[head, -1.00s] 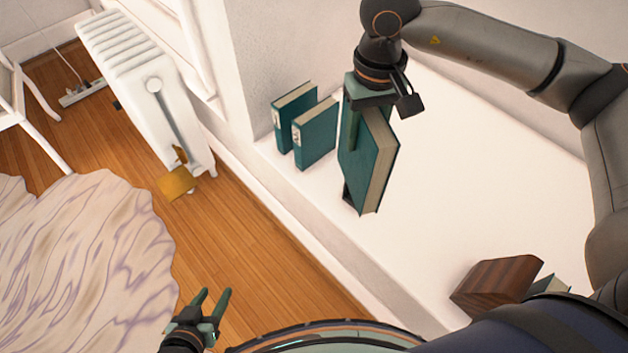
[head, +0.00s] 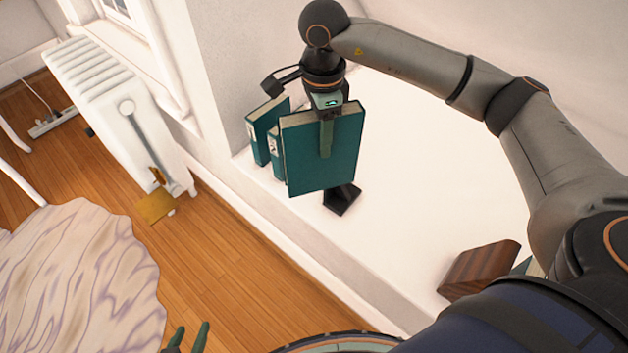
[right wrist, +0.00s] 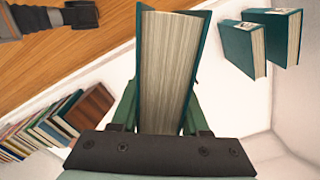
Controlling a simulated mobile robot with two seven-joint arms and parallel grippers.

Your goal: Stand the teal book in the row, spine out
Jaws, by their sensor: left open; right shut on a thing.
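The teal book (head: 322,160) is held upright, cover facing the head camera, above the white ledge. My right gripper (head: 325,135) is shut on it from above, one finger across the cover. In the right wrist view the held book (right wrist: 168,70) shows its pale page edges between the fingers. Two teal books (head: 266,130) stand in the row at the ledge's left end, partly hidden behind the held book; they also show in the right wrist view (right wrist: 262,42), apart from the held book. My left gripper (head: 187,338) is open and empty at the bottom edge.
The white ledge (head: 420,185) is clear right of the held book. A brown wooden block (head: 478,268) sits near its front right; several books (right wrist: 35,128) stand by it in the right wrist view. A wall bounds the row. A white radiator (head: 125,110) stands on the floor at left.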

